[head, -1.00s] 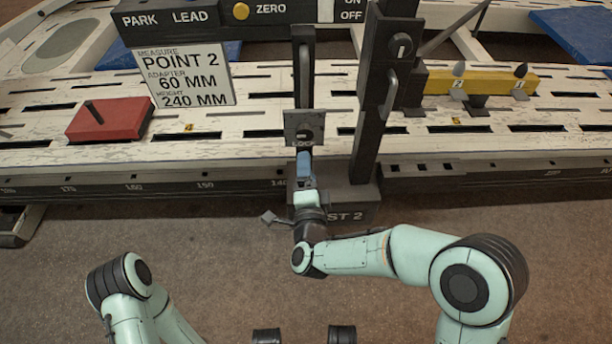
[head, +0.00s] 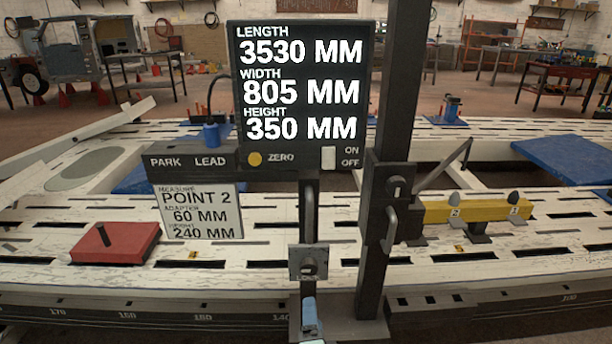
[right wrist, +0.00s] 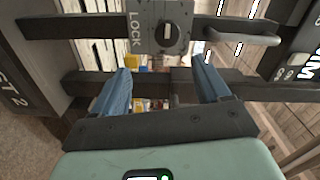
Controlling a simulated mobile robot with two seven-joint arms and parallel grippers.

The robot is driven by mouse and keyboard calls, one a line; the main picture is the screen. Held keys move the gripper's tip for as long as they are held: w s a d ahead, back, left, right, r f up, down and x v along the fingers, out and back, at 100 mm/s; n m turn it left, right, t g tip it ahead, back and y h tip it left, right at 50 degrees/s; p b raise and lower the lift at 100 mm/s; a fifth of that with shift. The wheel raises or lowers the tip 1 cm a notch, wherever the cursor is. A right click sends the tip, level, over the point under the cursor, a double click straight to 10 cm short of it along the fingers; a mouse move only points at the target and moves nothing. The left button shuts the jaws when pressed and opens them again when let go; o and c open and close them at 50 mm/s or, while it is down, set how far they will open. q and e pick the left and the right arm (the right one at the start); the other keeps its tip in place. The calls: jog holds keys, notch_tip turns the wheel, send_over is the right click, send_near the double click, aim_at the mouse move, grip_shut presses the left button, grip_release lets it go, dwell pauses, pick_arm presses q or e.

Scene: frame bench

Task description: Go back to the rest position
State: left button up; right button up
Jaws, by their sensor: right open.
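My right gripper (head: 309,308) shows at the bottom edge of the head view, just below the grey LOCK plate (head: 308,263). In the right wrist view my right gripper (right wrist: 163,74) has its two blue fingers apart with nothing held between them. The LOCK plate with its round black knob (right wrist: 171,36) lies ahead of and above the fingers there, clear of them. My left gripper is out of view.
A display (head: 303,85) reads length 3530, width 805, height 350 mm. A dark upright post (head: 373,290) with a handle stands right of the LOCK plate. The white slotted bench (head: 220,270) carries a red block (head: 115,243) and a yellow bar (head: 470,211).

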jog(key=s+d+f+n+g+p, duration=0.5)
jog(key=s+d+f+g+p, duration=0.25)
jog(key=s+f+p, duration=0.35)
pick_arm(q)
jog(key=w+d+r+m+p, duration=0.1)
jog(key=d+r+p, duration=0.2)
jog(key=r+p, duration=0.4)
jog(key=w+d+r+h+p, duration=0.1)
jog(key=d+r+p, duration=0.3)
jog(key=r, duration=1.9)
jog(key=p, duration=0.4)
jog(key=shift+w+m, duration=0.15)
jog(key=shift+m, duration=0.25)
pick_arm(e)
jog(key=s+d+n+g+y, duration=0.1)
jog(key=s+n+g, duration=0.2)
jog(key=s, duration=1)
jog(key=s+d+f+n+g+y, duration=0.1)
jog(key=s+d+n+g+y, duration=0.1)
jog(key=s+g, duration=0.6)
jog(key=s+n, duration=0.1)
jog(key=s, duration=0.4)
jog(key=shift+s, duration=0.25)
